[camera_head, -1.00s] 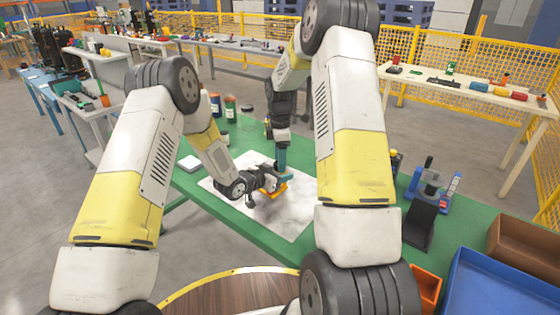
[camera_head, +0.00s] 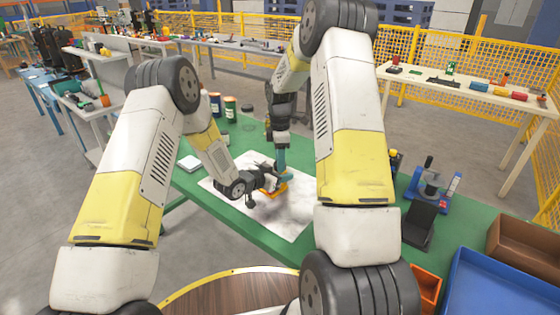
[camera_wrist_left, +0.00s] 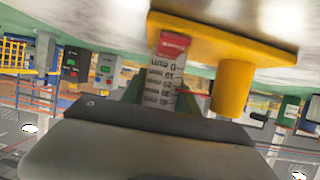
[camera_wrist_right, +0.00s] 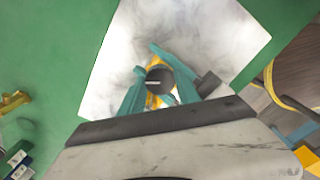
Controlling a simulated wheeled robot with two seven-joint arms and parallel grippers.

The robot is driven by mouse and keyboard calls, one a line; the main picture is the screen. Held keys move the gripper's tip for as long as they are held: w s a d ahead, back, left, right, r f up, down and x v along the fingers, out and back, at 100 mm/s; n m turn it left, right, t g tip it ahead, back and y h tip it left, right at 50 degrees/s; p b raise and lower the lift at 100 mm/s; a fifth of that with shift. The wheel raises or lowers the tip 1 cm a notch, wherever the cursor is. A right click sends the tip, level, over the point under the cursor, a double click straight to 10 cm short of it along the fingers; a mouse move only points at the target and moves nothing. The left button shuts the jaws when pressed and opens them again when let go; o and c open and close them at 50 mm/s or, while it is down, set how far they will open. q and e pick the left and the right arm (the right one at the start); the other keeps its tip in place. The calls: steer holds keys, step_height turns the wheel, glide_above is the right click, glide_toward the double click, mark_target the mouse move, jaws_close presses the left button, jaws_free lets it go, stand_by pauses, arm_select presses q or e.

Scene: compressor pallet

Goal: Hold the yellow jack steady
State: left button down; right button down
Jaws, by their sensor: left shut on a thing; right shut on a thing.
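The yellow jack (camera_head: 276,187) stands on the white marbled sheet (camera_head: 290,217) on the green table. In the left wrist view its yellow base plate (camera_wrist_left: 225,40) and a yellow post (camera_wrist_left: 233,88) show upside down. A white scale with a red end (camera_wrist_left: 165,80) is beside the post. My left gripper (camera_head: 264,180) comes in low from the side and is shut on the jack around the scale. My right gripper (camera_head: 283,170) points down from above, shut on the jack's dark round top (camera_wrist_right: 158,76). The fingers hide much of the jack.
A white block (camera_head: 190,162) and several cans (camera_head: 230,108) stand at the table's left and back. A blue stand (camera_head: 432,186), a black holder (camera_head: 420,225), an orange bin (camera_head: 427,287) and a blue tray (camera_head: 500,288) are on the right. The sheet's front part is clear.

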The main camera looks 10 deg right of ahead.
steer(key=m, duration=1.2)
steer(key=shift+m, duration=0.3)
steer(key=m, duration=1.2)
steer(key=shift+m, duration=0.3)
steer(key=c, duration=0.9)
jaws_free()
steer(key=shift+o, duration=0.2)
